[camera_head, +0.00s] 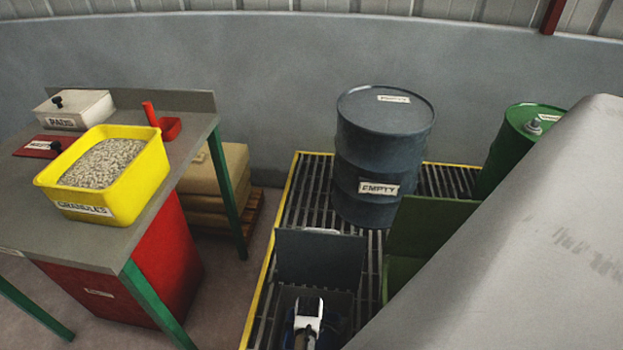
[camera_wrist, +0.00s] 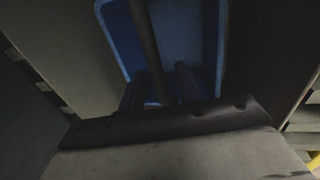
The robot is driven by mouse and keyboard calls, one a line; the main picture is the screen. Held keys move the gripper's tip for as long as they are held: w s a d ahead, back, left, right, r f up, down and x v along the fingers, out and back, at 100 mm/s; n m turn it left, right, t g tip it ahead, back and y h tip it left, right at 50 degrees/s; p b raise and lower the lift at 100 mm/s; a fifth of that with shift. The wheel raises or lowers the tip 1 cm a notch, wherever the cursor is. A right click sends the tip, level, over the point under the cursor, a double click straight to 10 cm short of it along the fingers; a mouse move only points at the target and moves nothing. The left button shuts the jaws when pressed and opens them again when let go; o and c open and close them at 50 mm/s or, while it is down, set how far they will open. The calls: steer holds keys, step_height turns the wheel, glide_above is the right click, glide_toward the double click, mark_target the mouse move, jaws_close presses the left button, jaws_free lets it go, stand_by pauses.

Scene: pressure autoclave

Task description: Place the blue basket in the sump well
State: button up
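The blue basket (camera_wrist: 197,35) fills the top middle of the wrist view, seen from above into its inside. A dark bar crosses it, and the dark fingers of my gripper (camera_wrist: 158,92) show at its near edge. Whether the fingers are closed on the bar is too dark to tell. In the head view my gripper (camera_head: 307,318) is low in the sump opening of the grating, in front of an upright dark panel (camera_head: 320,260). Only a little dark blue shows around it. The well's floor is hidden, so I cannot tell whether the basket rests on it.
A dark drum (camera_head: 380,160) marked EMPTY stands on the yellow-edged grating (camera_head: 302,205) behind the panel. A green drum (camera_head: 515,150) and a large grey surface (camera_head: 510,240) crowd the right. A bench (camera_head: 150,225) with a yellow granules tub (camera_head: 105,175) stands left.

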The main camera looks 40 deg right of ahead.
step_height(320, 180, up, 12)
steer(key=s+a+p, duration=0.1)
steer(key=a, duration=0.1)
steer(key=shift+s, duration=0.25)
stand_by(0.4)
